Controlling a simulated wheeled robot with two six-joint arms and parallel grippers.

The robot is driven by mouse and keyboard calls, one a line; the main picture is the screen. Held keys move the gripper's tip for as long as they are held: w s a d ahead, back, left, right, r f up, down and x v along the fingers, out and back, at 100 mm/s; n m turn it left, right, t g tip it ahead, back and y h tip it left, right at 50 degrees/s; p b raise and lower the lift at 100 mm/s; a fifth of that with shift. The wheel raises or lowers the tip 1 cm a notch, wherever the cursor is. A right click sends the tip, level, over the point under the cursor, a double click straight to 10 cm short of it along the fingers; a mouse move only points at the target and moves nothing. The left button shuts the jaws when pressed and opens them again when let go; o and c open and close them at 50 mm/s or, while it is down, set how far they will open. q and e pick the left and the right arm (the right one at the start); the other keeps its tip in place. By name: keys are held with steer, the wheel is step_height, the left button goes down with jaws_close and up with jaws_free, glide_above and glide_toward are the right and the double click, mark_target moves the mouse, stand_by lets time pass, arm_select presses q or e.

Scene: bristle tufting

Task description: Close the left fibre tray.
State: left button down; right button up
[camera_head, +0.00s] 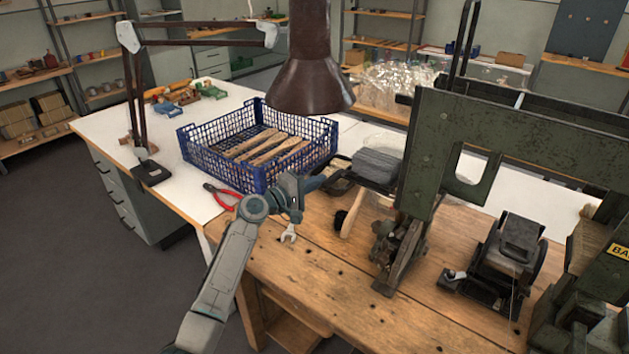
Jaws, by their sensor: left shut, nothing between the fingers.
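My left arm reaches in from the bottom, and my left gripper (314,183) is shut and empty at the front right corner of the blue crate. Just right of it, a grey block of material (377,165) sits on a dark holder beside the green machine (440,150). This looks like the left fibre tray, but I cannot tell for sure or see how far open it is. A dark curved part (342,186) lies between the gripper and the block; I cannot tell whether the gripper touches it. My right gripper is not in view.
The blue crate (225,172) holds several wooden pieces. A brown lamp shade (310,85) hangs above. A black device (505,255) stands at the right. The front of the wooden bench (330,285) is clear.

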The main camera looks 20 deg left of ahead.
arm_select(q)
steer(key=s+d+p, duration=0.3)
steer(key=s+d, duration=0.2)
steer(key=d, duration=0.8)
steer(key=shift+d, duration=0.15)
